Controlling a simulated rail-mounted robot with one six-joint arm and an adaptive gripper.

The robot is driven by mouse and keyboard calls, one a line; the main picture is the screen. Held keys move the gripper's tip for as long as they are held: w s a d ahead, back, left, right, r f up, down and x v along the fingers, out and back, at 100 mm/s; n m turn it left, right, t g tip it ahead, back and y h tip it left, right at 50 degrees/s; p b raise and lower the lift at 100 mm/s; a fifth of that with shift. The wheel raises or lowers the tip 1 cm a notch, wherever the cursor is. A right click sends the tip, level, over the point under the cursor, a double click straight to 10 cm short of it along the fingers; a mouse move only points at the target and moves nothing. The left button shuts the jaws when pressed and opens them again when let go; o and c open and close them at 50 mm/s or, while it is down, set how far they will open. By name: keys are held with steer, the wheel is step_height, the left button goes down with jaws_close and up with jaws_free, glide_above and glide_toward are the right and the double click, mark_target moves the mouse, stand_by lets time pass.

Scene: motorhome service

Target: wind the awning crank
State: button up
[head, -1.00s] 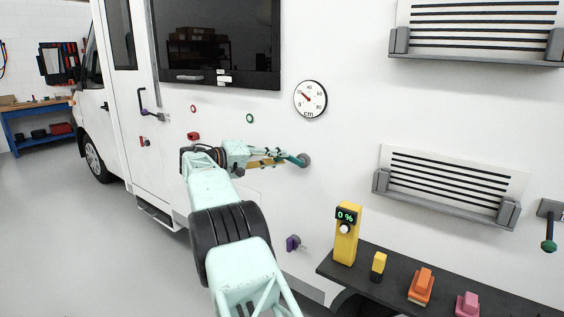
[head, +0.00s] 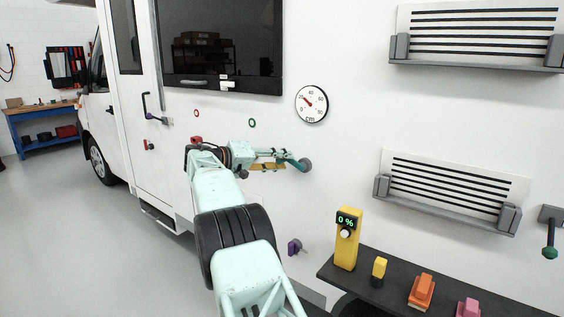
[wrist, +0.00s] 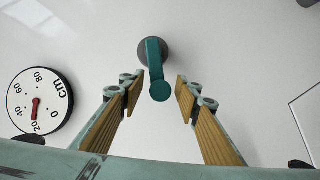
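A teal crank (wrist: 158,86) sticks out from a round grey hub (wrist: 153,50) on the white vehicle wall; the hub also shows in the head view (head: 305,165). My gripper (wrist: 160,88) is open, with its tan-padded fingers on either side of the crank's round end. Clear gaps show between the crank and both fingers in the wrist view. In the head view my gripper (head: 284,160) reaches to the crank from the left and partly hides it. A round cm gauge (head: 312,104) above the hub has its red needle between 20 and 40.
A second crank with a green knob (head: 549,252) hangs at the right edge. A dark shelf (head: 327,270) at lower right bears a yellow 0 % display (head: 347,238) and several coloured blocks. A purple knob (head: 293,247) sits low on the wall. Vents (head: 450,190) are at right.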

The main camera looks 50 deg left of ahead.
steer(key=shift+s+a+r, duration=0.1)
steer(key=shift+s+a, duration=0.05)
steer(key=shift+s, duration=0.1)
steer(key=shift+v, duration=0.8)
steer(key=d+v, duration=0.1)
steer(key=v, duration=0.9)
steer(key=shift+a, duration=0.45)
steer(key=shift+a+p, duration=0.1)
steer(key=shift+p, duration=0.35)
